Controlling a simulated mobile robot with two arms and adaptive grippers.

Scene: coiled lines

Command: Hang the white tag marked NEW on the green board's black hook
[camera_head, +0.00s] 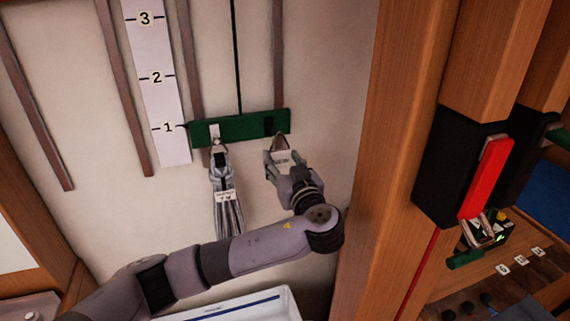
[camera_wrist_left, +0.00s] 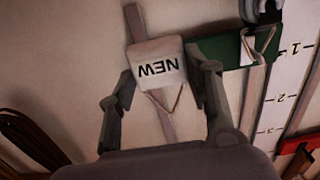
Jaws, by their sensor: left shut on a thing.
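The white tag marked NEW (camera_wrist_left: 159,68) is between the fingers of my left gripper (camera_wrist_left: 163,82), which is shut on it. Its lettering is upside down in the left wrist view, and its thin string loop (camera_wrist_left: 166,103) shows as a triangle. In the head view my left gripper (camera_head: 284,160) is just below the right end of the green board (camera_head: 240,129), with the loop near the board's lower edge. The black hook (camera_head: 268,124) is on the board's right part. I cannot tell whether the loop touches it. My right gripper is not in view.
A grey coiled line (camera_head: 227,195) with a label hangs from the board's white hook (camera_head: 214,131), left of my gripper. A numbered white strip (camera_head: 158,80) is farther left. A wooden post (camera_head: 375,160) stands to the right, with a red handle (camera_head: 486,178) beyond.

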